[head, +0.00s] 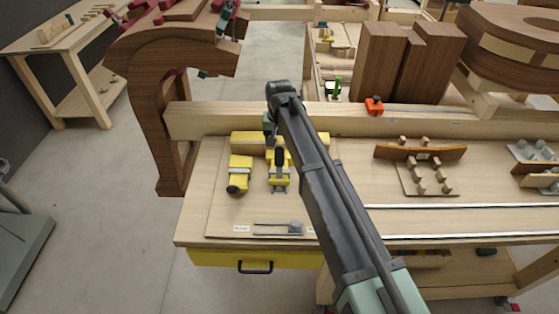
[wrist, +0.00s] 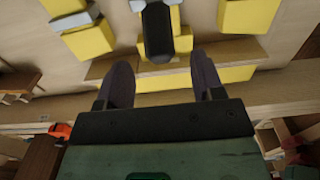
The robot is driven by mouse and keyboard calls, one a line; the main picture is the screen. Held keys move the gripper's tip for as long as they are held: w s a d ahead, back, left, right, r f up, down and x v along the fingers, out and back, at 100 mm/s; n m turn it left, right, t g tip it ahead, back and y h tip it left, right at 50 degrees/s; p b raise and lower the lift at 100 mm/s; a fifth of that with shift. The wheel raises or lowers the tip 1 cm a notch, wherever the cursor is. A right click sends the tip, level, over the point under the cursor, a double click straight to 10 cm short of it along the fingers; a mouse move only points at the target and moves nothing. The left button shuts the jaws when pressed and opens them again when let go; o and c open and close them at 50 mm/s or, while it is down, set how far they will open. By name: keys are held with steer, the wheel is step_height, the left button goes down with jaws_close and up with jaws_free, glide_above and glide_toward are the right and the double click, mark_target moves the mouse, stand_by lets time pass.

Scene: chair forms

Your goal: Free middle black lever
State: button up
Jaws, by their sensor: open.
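The middle black lever (head: 281,157) stands on a yellow clamp (head: 279,181) on the workbench. In the wrist view the lever (wrist: 157,32) is a dark rounded bar at top centre, just beyond the gap between my fingertips. My gripper (wrist: 161,64) is open, with one dark finger to each side of the lever's line; nothing shows gripped between them. In the head view my arm's end hides most of the gripper. Whether a finger touches the lever cannot be told.
A yellow clamp with a black knob (head: 239,175) stands left of the middle one. A yellow bar (head: 249,140) lies behind, along a thick wooden beam (head: 210,120). The bench front (head: 215,215) is mostly bare, apart from a small metal piece (head: 278,228).

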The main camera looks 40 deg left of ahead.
mark_target(280, 147)
step_height(280, 147, down, 5)
steer(key=b, duration=0.3)
steer(key=shift+f, duration=0.2)
steer(key=shift+r, duration=0.15)
jaws_close()
